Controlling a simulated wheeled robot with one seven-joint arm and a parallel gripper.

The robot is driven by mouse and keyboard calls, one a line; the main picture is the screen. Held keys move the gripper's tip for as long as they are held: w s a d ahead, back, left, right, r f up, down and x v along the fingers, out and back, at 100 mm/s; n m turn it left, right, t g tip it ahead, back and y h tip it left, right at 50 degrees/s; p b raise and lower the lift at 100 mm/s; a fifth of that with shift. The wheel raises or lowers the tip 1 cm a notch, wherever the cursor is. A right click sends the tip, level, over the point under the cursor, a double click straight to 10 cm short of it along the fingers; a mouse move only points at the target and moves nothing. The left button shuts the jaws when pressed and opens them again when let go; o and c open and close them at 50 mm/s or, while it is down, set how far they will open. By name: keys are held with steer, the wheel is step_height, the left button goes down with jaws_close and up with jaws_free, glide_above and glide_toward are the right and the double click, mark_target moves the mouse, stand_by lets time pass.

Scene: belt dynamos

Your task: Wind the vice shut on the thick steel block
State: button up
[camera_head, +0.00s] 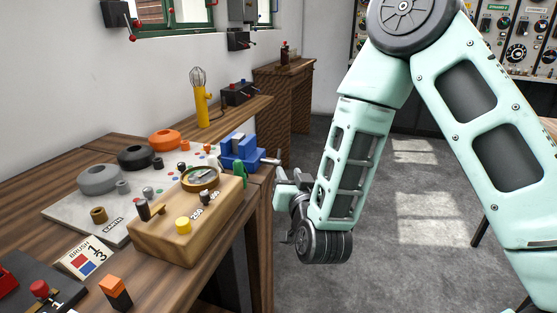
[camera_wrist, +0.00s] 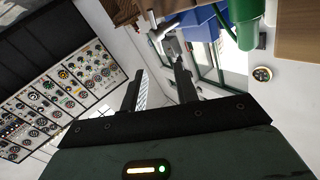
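The blue vice (camera_head: 238,155) stands at the right edge of the workbench. Its pale metal screw end (camera_head: 271,161) sticks out over the edge towards my gripper (camera_head: 283,181). A small grey piece shows at the top of the vice, but I cannot tell whether it is the thick steel block or a jaw. In the wrist view the vice (camera_wrist: 197,22) is at the top, with its screw end and handle beyond the fingertips. My gripper (camera_wrist: 158,80) is open, its two dark fingers apart with nothing between them, apart from the handle.
A green object (camera_head: 240,173) stands just in front of the vice. A wooden meter box (camera_head: 187,222) sits nearer on the workbench (camera_head: 215,280). A yellow stand (camera_head: 202,107) is behind. The floor right of the bench is open.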

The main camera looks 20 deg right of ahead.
mark_target(279, 157)
steer(key=w, duration=0.4)
steer(key=w+p, duration=0.1)
steer(key=w, duration=0.3)
steer(key=w+d, duration=0.1)
steer(key=w, duration=0.3)
jaws_close()
